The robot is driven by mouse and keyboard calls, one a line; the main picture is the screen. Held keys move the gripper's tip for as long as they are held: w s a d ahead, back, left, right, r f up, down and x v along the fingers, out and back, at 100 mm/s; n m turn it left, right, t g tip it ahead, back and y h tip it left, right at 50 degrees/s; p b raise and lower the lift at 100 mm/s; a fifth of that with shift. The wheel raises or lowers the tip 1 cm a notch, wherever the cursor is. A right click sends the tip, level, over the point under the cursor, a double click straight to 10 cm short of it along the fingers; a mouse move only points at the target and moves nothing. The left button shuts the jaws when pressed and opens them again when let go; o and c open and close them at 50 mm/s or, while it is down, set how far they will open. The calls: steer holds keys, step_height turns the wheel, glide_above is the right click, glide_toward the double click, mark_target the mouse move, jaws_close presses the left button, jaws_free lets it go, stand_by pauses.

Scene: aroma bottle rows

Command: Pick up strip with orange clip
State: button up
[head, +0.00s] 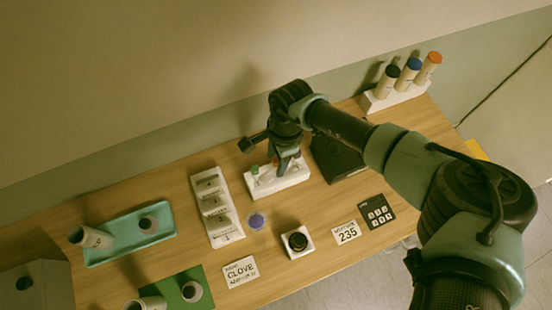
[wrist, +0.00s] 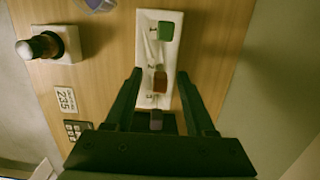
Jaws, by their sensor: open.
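The orange clip (wrist: 160,80) shows reddish-brown in the wrist view, on a white holder (wrist: 148,50). It lies between the two fingertips of my open gripper (wrist: 160,73), with a gap on each side. How far the fingertips are above it is hard to tell. A green clip (wrist: 166,31) sits toward one end of the holder, and a greyish clip-like piece (wrist: 156,120) shows nearer the gripper body. In the head view, my gripper (head: 286,160) points down over the white holder (head: 292,181) and hides part of it. The green clip (head: 255,170) stands clear at its left.
A dark box (head: 338,160) stands right of the holder, and a white stepped rack (head: 214,205) to its left. A dark-capped bottle (head: 297,241) on a white base is in front. A rack of capped tubes (head: 395,98) stands at the back right. Bare wood surrounds the holder's front.

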jaws_close()
steer(key=shift+r, duration=0.1)
stand_by(0.4)
